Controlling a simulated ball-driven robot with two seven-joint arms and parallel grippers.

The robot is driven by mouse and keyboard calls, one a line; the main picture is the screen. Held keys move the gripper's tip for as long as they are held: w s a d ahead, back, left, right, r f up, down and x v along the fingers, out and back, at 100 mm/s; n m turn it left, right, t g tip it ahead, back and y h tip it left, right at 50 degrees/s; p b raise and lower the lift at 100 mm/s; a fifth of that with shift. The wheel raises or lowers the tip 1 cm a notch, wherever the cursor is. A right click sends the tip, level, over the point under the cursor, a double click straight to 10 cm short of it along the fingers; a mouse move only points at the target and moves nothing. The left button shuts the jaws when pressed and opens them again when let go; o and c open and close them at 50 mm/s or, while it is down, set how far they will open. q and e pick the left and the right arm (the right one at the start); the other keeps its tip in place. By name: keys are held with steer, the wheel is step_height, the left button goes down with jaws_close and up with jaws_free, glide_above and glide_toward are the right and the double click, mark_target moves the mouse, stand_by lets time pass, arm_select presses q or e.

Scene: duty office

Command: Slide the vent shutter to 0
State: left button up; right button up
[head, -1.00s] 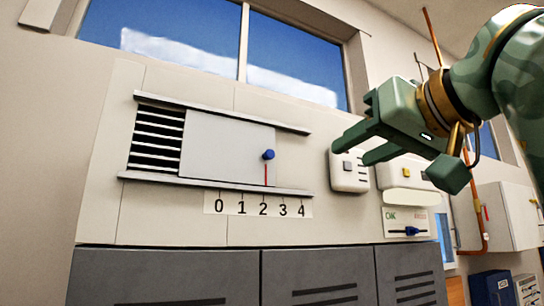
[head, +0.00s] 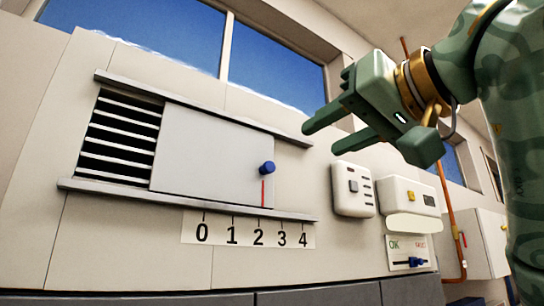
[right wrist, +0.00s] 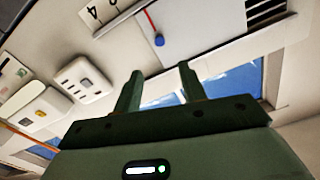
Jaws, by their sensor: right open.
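The vent shutter (head: 210,150) is a pale grey panel between two rails, with open louvres left of it. Its blue knob (head: 267,168) sits near the panel's right edge, and the red pointer (head: 263,193) below stands at about 2 on the 0-to-4 scale (head: 246,233). My green right gripper (head: 322,139) is open and empty, up and right of the knob, near the upper rail's right end. In the right wrist view, the knob (right wrist: 159,40) appears beyond the open fingers (right wrist: 160,73), apart from them. My left gripper is not in view.
A white switch box (head: 352,188) and another with a yellow button (head: 410,196) are on the wall right of the vent. A panel with a blue slider (head: 408,262) is below. Grey cabinets (head: 320,293) run along the bottom. The wall before the shutter is clear.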

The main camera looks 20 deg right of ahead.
steer(key=p, duration=0.2)
glide_toward(270, 165)
steer(key=p+x, duration=0.4)
steer(key=x, duration=0.4)
steer(key=shift+w+r, duration=0.15)
steer(key=shift+w, duration=0.25)
steer(key=shift+w+a, duration=0.1)
steer(key=shift+w, duration=0.1)
steer(key=shift+w, duration=0.1)
jaws_close()
steer(key=shift+a, duration=0.1)
